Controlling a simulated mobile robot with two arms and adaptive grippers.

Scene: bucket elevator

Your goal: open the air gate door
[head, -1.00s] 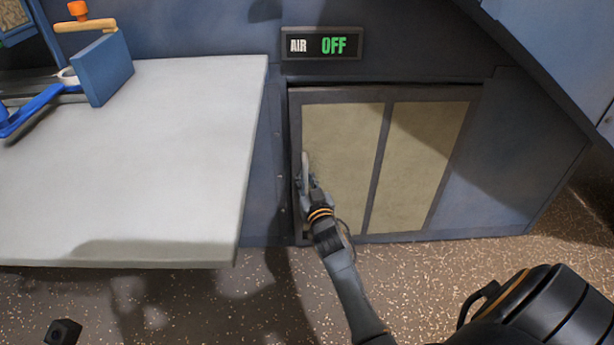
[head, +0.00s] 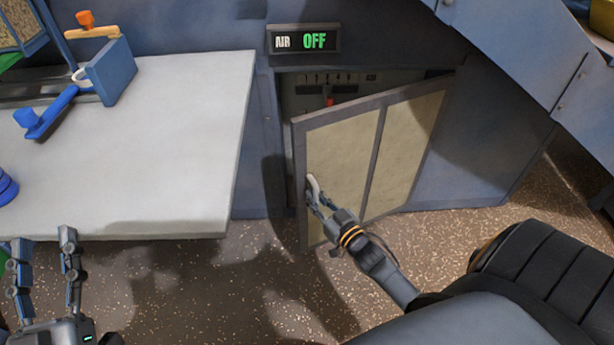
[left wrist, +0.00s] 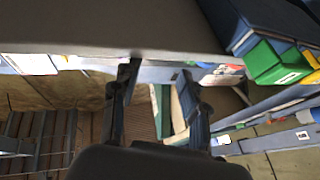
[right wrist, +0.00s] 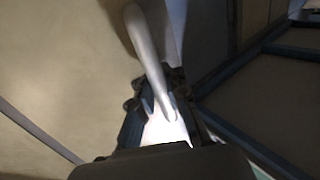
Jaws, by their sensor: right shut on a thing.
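The air gate door (head: 343,158) has beige panels in a dark frame. It stands partly open, its left edge swung out from the blue wall and its right side still at the wall. My right gripper (head: 315,197) is shut on the pale door handle (head: 313,186) near the door's left edge. The handle (right wrist: 145,40) also shows between the fingers in the right wrist view. Behind the door a dark recess shows a red lever (head: 328,95). My left gripper (head: 43,255) is open and empty below the table's front edge.
The speckled floor in front of the door is clear.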

